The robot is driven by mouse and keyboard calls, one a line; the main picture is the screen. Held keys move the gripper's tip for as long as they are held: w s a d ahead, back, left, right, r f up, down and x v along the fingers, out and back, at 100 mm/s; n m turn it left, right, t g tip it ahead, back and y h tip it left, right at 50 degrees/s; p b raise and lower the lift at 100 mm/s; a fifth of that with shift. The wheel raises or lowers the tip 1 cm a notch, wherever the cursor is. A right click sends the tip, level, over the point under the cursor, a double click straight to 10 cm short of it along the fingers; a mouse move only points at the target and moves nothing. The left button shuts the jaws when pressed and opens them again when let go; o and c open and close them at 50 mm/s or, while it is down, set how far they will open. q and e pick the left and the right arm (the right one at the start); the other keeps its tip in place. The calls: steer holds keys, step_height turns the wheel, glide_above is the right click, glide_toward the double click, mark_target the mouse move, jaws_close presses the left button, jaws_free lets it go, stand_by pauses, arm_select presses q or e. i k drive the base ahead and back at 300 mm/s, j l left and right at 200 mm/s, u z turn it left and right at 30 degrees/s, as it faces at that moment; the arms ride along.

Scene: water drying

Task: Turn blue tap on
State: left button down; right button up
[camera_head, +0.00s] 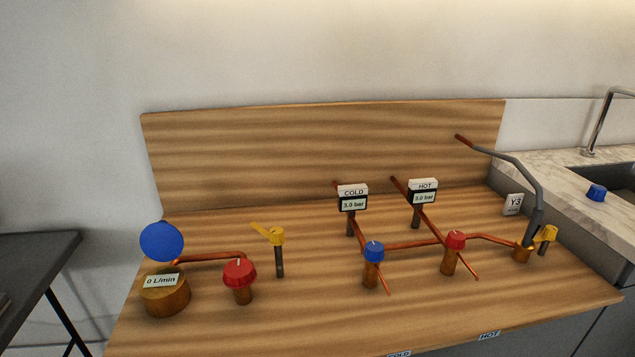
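A blue tap knob (374,251) sits on a short copper post in the front middle of the wooden board. A pale mark shows on its top. It stands on the copper pipe line in front of a "COLD" gauge (353,198) that reads 3.0 bar. Neither of my grippers is in view.
Red knobs stand at the right (455,240) and left (239,273). A yellow lever (270,234) stands upright near the left knob. A blue disc (161,241) is above a meter (165,293) reading 0 L/min. A "HOT" gauge (423,191) reads 3.0 bar. A sink counter (560,178) is at right.

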mark_target(597, 192)
steer(key=z, duration=1.35)
steer(key=i+l, duration=0.55)
steer(key=i+l+u, duration=0.1)
steer(key=i+l, duration=0.45)
steer(key=l, duration=0.15)
